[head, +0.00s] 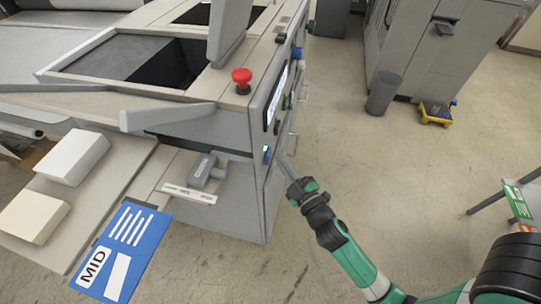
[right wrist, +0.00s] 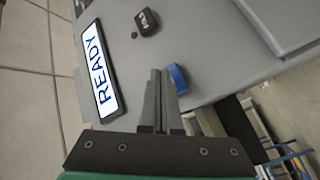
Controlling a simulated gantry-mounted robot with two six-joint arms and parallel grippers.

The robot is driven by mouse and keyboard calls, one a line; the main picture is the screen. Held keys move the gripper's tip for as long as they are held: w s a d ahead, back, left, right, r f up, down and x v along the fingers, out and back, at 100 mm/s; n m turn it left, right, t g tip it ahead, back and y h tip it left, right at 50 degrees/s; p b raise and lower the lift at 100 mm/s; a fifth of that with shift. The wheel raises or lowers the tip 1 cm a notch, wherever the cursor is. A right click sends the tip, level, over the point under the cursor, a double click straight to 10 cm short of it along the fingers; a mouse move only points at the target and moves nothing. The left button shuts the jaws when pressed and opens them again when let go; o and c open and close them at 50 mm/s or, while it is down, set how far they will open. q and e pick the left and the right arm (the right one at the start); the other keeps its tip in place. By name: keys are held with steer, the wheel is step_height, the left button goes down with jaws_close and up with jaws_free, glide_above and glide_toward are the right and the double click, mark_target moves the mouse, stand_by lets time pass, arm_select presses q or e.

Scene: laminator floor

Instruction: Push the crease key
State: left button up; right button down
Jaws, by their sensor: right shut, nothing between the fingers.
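My left gripper is not in view.
A red mushroom button (head: 241,80) stands on the machine's top. A grey handle block (head: 206,172) and a blue MID card (head: 124,250) are at the left.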

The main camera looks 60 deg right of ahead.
steer(key=s+p, duration=0.1)
steer(key=s, duration=0.1)
steer(key=s+d+p, duration=0.1)
steer(key=s+p, duration=0.2)
steer(key=p, duration=0.1)
steer(key=shift+s+d, duration=0.25)
steer(key=shift+s, duration=0.15)
stand_by(0.3)
